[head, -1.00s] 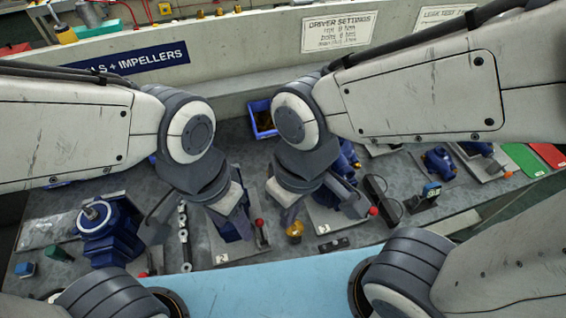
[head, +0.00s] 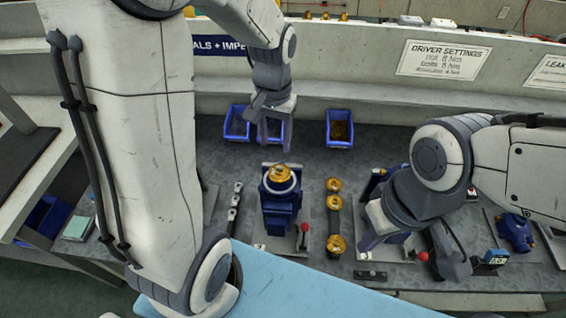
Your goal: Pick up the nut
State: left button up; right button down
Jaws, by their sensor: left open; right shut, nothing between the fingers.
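I cannot make out a nut with certainty. My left gripper (head: 275,134) is open, pointing down at the back of the bench between two blue bins. Its fingers are in front of the left bin's (head: 236,124) right side, and nothing shows between them. The right bin (head: 340,129) holds small dark brownish pieces too small to tell apart. My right gripper (head: 373,240) is shut and empty, low over the right part of the bench beside a blue unit that it partly hides.
A blue pump housing (head: 281,204) with a brass part (head: 280,173) on top stands on a plate, a red-knobbed lever (head: 304,232) beside it. Several brass pieces (head: 333,213) line a dark strip. A settings sign (head: 444,59) hangs on the wall. My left arm hides the bench's left side.

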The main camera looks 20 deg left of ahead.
aim_at(280, 167)
pick_arm(q)
jog(key=shift+w+d+f+p, duration=0.1)
jog(key=shift+d+f+p, duration=0.1)
jog(key=shift+f, duration=1.1)
jog(key=shift+s+d+f+p, duration=0.15)
jog(key=shift+f+p, duration=0.1)
jog(key=shift+f, duration=1.05)
jog(key=shift+w+d+f+p, duration=0.15)
jog(key=shift+f+p, duration=0.05)
jog(key=shift+f, duration=1.1)
jog(key=shift+f, duration=0.25)
grip_shut()
